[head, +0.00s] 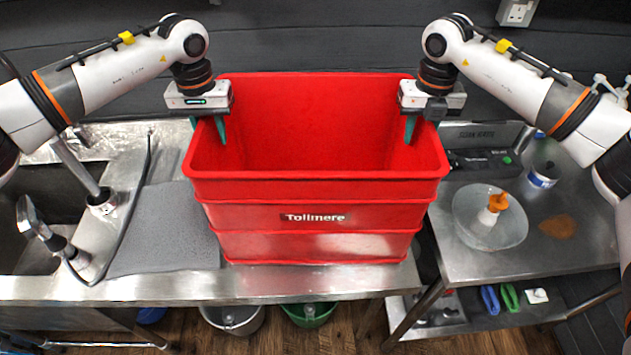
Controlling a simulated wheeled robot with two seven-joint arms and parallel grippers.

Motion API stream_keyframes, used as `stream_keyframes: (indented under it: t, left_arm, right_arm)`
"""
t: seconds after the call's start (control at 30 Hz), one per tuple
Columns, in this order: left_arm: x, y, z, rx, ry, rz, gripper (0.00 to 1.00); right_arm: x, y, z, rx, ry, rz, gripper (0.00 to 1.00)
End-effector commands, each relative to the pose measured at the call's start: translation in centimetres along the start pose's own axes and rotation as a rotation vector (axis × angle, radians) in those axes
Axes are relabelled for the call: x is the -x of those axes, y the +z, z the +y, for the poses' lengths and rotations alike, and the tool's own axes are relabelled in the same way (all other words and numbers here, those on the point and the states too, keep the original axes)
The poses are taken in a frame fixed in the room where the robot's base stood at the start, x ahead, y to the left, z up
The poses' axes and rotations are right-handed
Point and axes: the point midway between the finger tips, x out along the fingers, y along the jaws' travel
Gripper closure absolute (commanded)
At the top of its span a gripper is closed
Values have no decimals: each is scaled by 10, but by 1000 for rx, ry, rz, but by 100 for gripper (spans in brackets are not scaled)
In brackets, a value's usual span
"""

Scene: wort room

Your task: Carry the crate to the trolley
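The red crate (316,216), labelled "Tollmere", is upright and looks empty in the middle of the head view, over the steel bench (270,287). I cannot tell whether its base touches the bench. My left gripper (207,124) is over the crate's left rim, with a green finger inside the wall. My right gripper (422,124) is over the right rim in the same way. The walls partly hide the outer fingers, so I cannot tell whether either is clamped. I cannot identify a trolley with certainty.
A steel table (470,262) on the right holds a glass bowl (490,217), a tin (543,175) and a black scale-like device (484,160). A grey mat (163,230) and a tap (45,232) are left of the crate. Buckets (309,313) stand under the bench.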

Motion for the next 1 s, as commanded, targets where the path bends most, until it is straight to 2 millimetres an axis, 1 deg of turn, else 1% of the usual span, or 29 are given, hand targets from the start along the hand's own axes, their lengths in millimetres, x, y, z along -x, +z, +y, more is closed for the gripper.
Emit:
stream_keyframes:
  t: [0.1,0.27,0.3,1.0]
  left_arm:
    - [0,0,0,0,0,0,67]
    - [0,0,0,0,0,0,93]
    - [0,0,0,0,0,0,100]
    - [0,0,0,1,0,0,100]
  right_arm:
    - [0,0,0,0,0,0,67]
    - [0,0,0,0,0,-1,93]
    - [0,0,0,0,0,-1,100]
    - [0,0,0,-1,0,-1,100]
